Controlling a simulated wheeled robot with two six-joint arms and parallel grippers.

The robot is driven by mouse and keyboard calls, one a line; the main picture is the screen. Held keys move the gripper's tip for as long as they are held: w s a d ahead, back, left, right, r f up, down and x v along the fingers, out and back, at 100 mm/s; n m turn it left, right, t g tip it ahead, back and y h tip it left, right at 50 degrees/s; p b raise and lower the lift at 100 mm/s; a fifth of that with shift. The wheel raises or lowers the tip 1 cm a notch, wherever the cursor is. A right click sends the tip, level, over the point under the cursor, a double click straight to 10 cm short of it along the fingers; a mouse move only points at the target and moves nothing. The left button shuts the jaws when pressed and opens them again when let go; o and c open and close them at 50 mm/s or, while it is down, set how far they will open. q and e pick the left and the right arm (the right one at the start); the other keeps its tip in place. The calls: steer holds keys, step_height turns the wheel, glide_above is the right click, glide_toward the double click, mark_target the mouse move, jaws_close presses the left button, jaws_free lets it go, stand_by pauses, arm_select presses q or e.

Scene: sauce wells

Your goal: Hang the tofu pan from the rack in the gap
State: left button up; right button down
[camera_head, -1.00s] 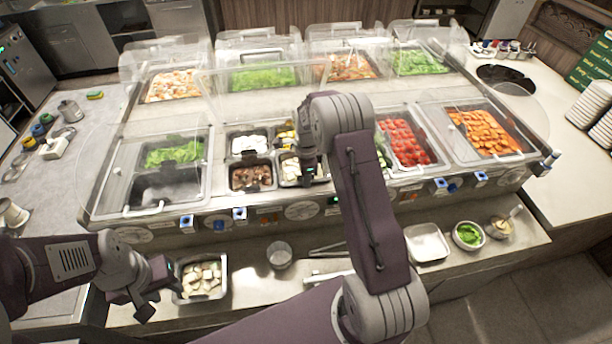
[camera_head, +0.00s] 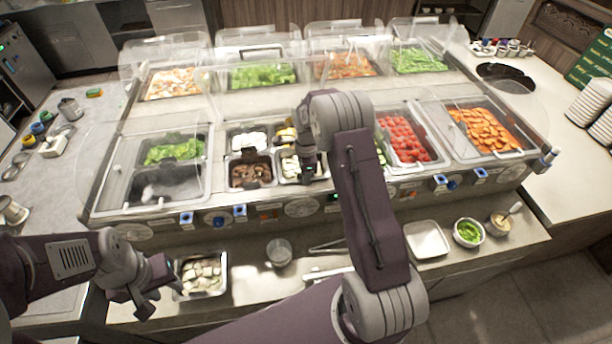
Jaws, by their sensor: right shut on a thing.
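A small steel pan of pale pieces, which I take for the tofu pan (camera_head: 289,169), is in the front right place of a group of small pans in the rack (camera_head: 222,150). My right gripper (camera_head: 307,176) points down at its right side and is shut on it. The gripper and arm hide part of this pan, so I cannot tell whether its rim rests on the rack. My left gripper (camera_head: 158,291) is open and empty beside another steel pan of white chunks (camera_head: 203,273) on the front ledge.
Neighbouring small pans hold mushrooms (camera_head: 250,175), white pieces (camera_head: 248,140) and yellow-and-dark pieces (camera_head: 284,135). A clear cover (camera_head: 125,165) stands over the left wells. The ledge carries a steel cup (camera_head: 279,252), tongs (camera_head: 328,247), an empty white tray (camera_head: 426,239) and a green-filled bowl (camera_head: 468,233).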

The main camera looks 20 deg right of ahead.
steer(key=shift+s+a+f, duration=0.1)
steer(key=shift+s+f, duration=0.2)
steer(key=shift+f, duration=0.1)
steer(key=c, duration=1.4)
jaws_free()
steer(key=shift+o, duration=0.4)
steer(key=shift+f, duration=0.1)
steer(key=r, duration=0.1)
steer(key=r+b, duration=0.1)
steer(key=r, duration=0.1)
steer(key=r+b, duration=0.1)
steer(key=r, duration=0.1)
steer(key=shift+w, duration=0.3)
step_height(320, 180, up, 5)
steer(key=shift+s, duration=0.1)
